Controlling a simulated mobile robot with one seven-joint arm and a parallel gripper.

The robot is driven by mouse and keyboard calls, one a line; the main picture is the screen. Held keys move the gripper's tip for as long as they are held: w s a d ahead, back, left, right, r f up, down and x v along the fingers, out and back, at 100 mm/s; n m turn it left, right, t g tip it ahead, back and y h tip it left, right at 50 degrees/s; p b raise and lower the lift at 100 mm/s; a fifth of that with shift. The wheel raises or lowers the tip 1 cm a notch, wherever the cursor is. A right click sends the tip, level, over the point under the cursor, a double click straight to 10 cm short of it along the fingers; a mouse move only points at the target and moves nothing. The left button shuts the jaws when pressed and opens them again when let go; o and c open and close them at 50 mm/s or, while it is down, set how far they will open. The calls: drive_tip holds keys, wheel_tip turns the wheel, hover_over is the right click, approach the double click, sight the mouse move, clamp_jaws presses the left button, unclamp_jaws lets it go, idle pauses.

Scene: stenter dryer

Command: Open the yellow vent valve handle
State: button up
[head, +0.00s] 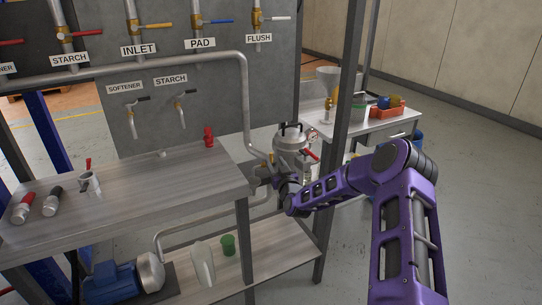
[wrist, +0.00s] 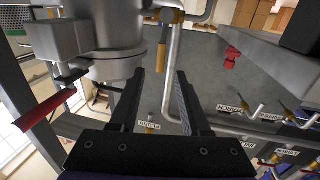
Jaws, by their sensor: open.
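The yellow handle (wrist: 162,52) shows in the wrist view at the upper middle, below a brass fitting on a pipe. Its free end appears between the tips of my gripper (wrist: 159,73). My gripper is open, with a gap on both sides of the handle; I cannot tell how deep it is between the fingers. In the head view my gripper (head: 264,174) is beside the silver vessel (head: 290,140), at the right end of the bench.
The vessel body (wrist: 105,40) is close to my left finger in the wrist view. A red handle (wrist: 45,110) sticks out at its left. In the head view a bench (head: 130,190) stands left of my gripper, and a steel post (head: 340,110) rises close behind my arm.

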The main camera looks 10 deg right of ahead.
sight(272, 156)
drive_tip(key=shift+w+a, duration=0.2)
drive_tip(key=shift+w, duration=1.2)
drive_tip(key=shift+w+a, duration=0.15)
drive_tip(key=shift+w, duration=1.25)
clamp_jaws()
